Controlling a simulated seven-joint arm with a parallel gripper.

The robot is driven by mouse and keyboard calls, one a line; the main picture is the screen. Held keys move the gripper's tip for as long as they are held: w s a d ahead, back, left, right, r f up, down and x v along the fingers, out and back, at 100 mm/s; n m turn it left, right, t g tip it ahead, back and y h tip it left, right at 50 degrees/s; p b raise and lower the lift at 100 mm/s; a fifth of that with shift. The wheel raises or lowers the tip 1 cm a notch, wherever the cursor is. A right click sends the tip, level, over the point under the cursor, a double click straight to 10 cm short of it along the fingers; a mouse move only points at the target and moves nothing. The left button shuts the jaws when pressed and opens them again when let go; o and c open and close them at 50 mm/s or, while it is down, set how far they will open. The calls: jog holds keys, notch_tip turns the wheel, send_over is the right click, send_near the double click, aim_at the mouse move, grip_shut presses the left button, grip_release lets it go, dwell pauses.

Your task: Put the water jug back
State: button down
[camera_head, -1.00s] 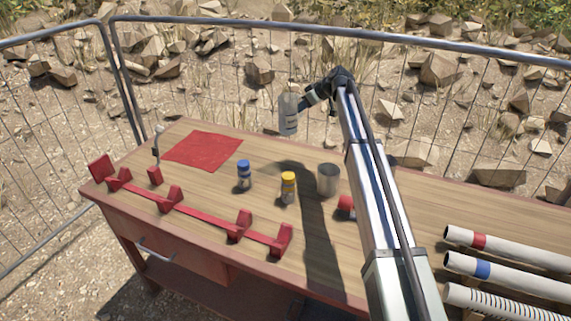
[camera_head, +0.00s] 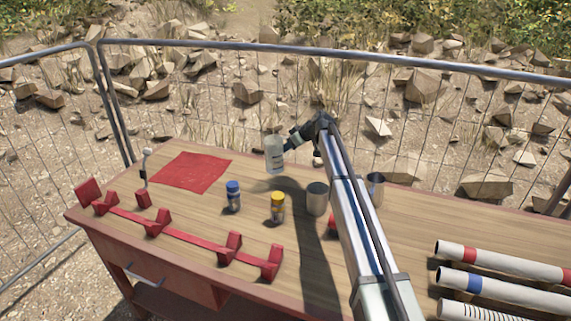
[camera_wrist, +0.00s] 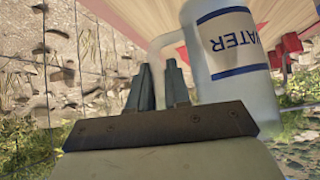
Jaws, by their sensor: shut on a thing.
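The water jug (camera_head: 274,154) is a pale white container with a handle, hanging above the back part of the wooden table. In the wrist view the jug (camera_wrist: 238,70) shows a blue-lined label reading "WATER". My gripper (camera_head: 290,144) is shut on the jug's handle, to the right of the jug body. In the wrist view the dark fingers of my gripper (camera_wrist: 160,80) sit at the white handle, and the jug looks upside down there. The jug's base appears apart from the tabletop, though the exact height is hard to tell.
A red mat (camera_head: 190,172) lies at the table's back left. A blue-capped bottle (camera_head: 233,197), yellow-capped bottle (camera_head: 278,207) and metal cup (camera_head: 317,199) stand in front of the jug. A red rack (camera_head: 165,230) lines the front; striped tubes (camera_head: 500,285) lie right. A wire fence stands behind.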

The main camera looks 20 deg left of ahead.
jog(key=shift+f, duration=3.1)
jog(key=c, duration=1.1)
grip_release()
jog(key=shift+r, duration=0.1)
jog(key=v, duration=1.2)
